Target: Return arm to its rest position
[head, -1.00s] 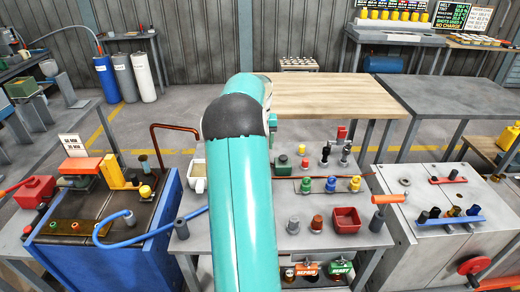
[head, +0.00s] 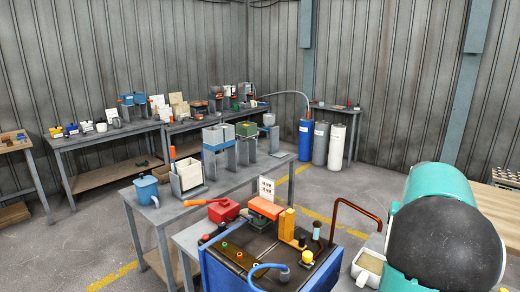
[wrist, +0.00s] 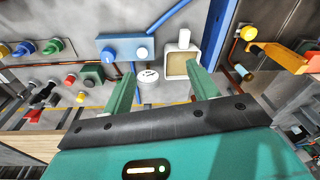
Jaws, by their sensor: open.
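My arm, teal with a black rounded joint, fills the lower right of the head view (head: 445,230). It looks folded or raised close to the camera. My gripper (wrist: 161,67) shows only in the wrist view, with its two green fingers spread apart. Nothing is held between the fingers. Beyond them are a round white-topped piece with dark lettering (wrist: 149,74) and a white mug-like container with beige contents (wrist: 196,50). The gap between these things and the fingers cannot be judged.
A blue workbench (head: 230,275) with a dark top stands in front, carrying an orange-and-yellow device (head: 285,222). A grey table (head: 228,183) behind it holds a blue jug (head: 147,191). Gas cylinders (head: 320,145) stand at the back wall. Open floor lies at left.

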